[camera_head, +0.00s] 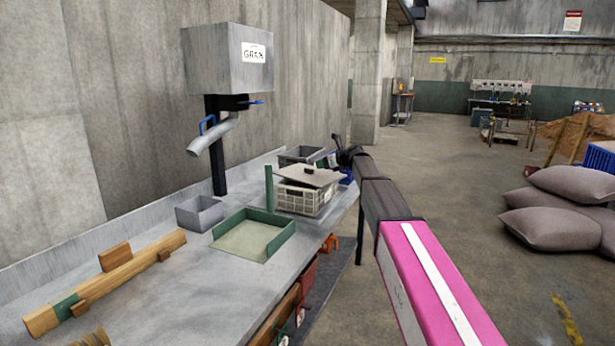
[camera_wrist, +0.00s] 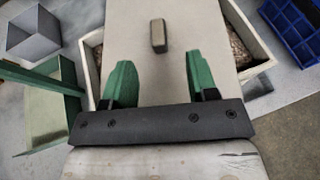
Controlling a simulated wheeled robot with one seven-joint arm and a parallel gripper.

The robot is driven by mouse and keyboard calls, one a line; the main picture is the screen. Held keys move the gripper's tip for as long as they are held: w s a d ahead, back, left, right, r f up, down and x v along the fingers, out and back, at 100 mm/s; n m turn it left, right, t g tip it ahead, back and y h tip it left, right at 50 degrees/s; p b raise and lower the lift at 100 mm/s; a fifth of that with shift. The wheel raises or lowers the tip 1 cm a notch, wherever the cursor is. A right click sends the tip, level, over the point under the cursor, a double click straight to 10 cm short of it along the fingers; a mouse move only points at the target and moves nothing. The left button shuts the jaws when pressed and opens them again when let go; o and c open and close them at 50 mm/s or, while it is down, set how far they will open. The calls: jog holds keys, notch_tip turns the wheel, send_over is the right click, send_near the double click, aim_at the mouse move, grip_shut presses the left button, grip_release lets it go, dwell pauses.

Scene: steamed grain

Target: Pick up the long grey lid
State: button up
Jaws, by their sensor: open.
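The long grey lid (camera_head: 309,175) lies across the top of a pale crate (camera_head: 303,199) on the bench. In the wrist view the lid (camera_wrist: 155,15) runs from the top edge down between my fingers, with a small dark block-shaped handle (camera_wrist: 158,37) standing on it. My gripper (camera_wrist: 158,66) is open, with green fingers on either side over the lid and nothing between them. The handle is ahead of the fingertips, roughly midway between their lines. The crate (camera_wrist: 262,57) shows on both sides of the lid, with brown grain-like contents.
A grey bin (camera_wrist: 33,33) and a green tray (camera_wrist: 45,118) are left of the crate. A blue divided tray (camera_wrist: 294,28) is to its right. In the head view a grain dispenser (camera_head: 228,60) stands behind the bench, and a wooden beam (camera_head: 105,282) lies nearer.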

aim_at(311, 169)
jog(key=x, duration=0.2)
jog(key=shift+w+a+f, duration=0.15)
jog(key=shift+w+f, duration=0.05)
jog(key=x, duration=0.5)
jog(key=shift+s+a+f, duration=0.15)
jog(key=shift+a+f, duration=0.15)
jog(key=shift+f, duration=0.1)
grip_shut()
